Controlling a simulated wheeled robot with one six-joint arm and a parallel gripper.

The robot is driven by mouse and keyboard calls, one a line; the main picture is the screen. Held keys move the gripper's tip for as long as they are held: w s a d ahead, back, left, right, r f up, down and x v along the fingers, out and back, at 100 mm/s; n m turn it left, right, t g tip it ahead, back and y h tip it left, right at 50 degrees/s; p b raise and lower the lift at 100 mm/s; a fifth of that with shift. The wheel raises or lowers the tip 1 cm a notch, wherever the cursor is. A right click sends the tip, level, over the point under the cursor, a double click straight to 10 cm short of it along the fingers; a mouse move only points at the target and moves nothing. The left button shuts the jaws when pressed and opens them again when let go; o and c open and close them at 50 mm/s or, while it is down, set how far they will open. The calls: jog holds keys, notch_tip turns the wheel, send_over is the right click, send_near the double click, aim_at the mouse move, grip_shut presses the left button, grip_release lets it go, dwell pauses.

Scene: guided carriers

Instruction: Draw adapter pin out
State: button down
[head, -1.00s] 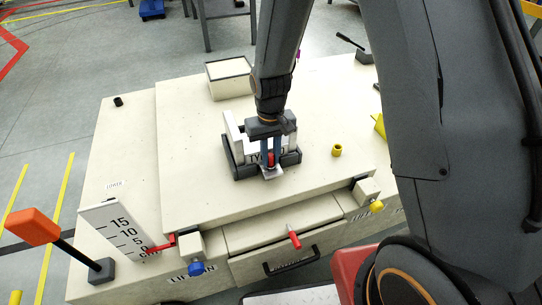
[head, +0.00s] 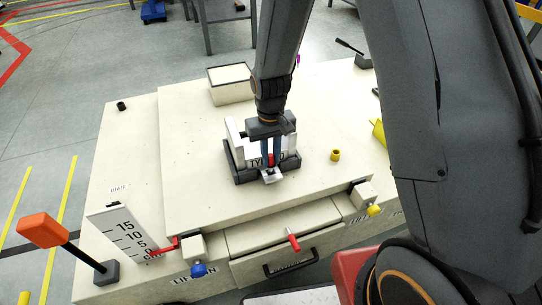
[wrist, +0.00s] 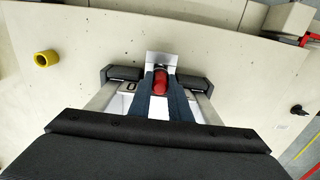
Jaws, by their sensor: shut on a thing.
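My gripper (head: 270,162) points down at the white block (head: 236,132) in its dark grey holder (head: 240,174), on the raised deck of the cream carrier. Its blue-grey fingers are shut on a red pin (wrist: 160,81), which I take to be the adapter pin. The red part also shows between the fingertips in the head view (head: 271,159). A small pale plate (wrist: 161,60) lies just beyond the fingertips. The pin's lower end is hidden, so I cannot tell how deep it sits. Lettering on the block is partly covered by the fingers.
A yellow ring (head: 335,155) stands right of the holder. An open-topped box (head: 231,88) is behind it. Along the front are a red lever (head: 293,240), a blue knob (head: 198,270), a yellow knob (head: 374,210) and a number scale (head: 122,232). An orange-handled lever (head: 42,229) stands at left.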

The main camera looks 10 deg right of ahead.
jog(key=shift+r, duration=0.15)
jog(key=shift+r+p, duration=1.1)
jog(key=shift+r, duration=0.05)
jog(key=shift+r+p, duration=1.85)
jog(key=shift+r, duration=0.15)
